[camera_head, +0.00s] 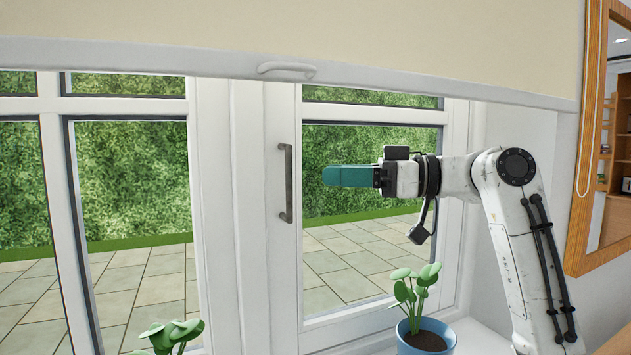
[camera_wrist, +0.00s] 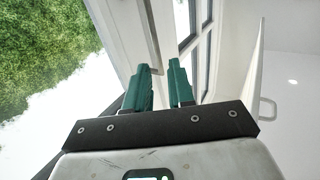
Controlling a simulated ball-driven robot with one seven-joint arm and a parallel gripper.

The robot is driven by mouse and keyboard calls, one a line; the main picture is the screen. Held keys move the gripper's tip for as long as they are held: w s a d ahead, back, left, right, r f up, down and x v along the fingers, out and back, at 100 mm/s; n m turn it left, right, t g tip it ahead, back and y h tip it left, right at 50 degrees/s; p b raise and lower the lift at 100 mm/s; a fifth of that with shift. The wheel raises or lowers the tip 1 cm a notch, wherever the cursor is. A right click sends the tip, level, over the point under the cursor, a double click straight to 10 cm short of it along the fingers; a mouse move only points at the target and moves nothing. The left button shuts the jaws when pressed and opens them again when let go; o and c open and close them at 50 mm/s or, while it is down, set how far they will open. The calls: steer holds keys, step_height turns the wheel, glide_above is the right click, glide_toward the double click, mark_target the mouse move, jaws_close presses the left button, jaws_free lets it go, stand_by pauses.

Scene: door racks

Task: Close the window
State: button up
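The white-framed window (camera_head: 281,269) fills the middle of the head view, with a grey vertical handle (camera_head: 285,183) on the upright of its right-hand panel. I cannot tell from this angle how far that panel stands open. My gripper (camera_head: 325,176) points left, its teal fingers just right of the handle in the picture and level with its middle. In the wrist view my gripper (camera_wrist: 158,66) has its two fingers apart with nothing between them. A grey bar, probably the handle, lies just beyond the fingertips there. No contact is visible.
A plant in a blue pot (camera_head: 426,337) stands on the sill below my arm. Another plant (camera_head: 170,335) shows at the bottom left. A blind (camera_head: 300,30) with a white pull handle (camera_head: 287,70) hangs above. A wooden frame (camera_head: 588,150) is at the right.

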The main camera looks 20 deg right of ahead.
steer(key=shift+b+v, duration=0.35)
steer(key=shift+v, duration=2.3)
